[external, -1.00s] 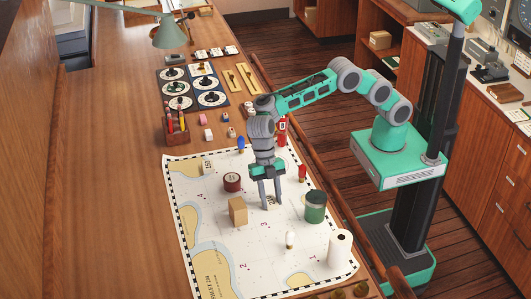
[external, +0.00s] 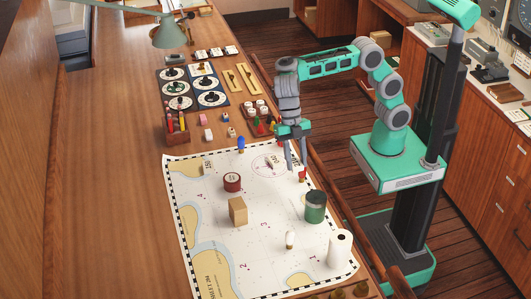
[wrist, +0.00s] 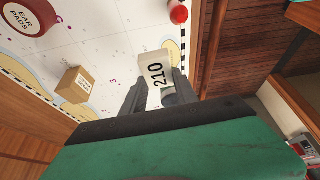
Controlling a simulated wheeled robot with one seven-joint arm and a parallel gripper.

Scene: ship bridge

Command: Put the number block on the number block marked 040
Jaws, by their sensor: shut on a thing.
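My gripper (external: 297,164) is over the right edge of the chart (external: 200,220), fingers pointing down. In the wrist view a white number block reading 210 (wrist: 154,68) sits between the fingertips of my gripper (wrist: 158,84), which is shut on it. The held block is small and partly hidden in the external view. Another small white block (external: 208,164) with dark print lies on the chart's upper left, well left of my gripper; its number is too small to read.
A red piece (external: 302,175) is close below my gripper.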

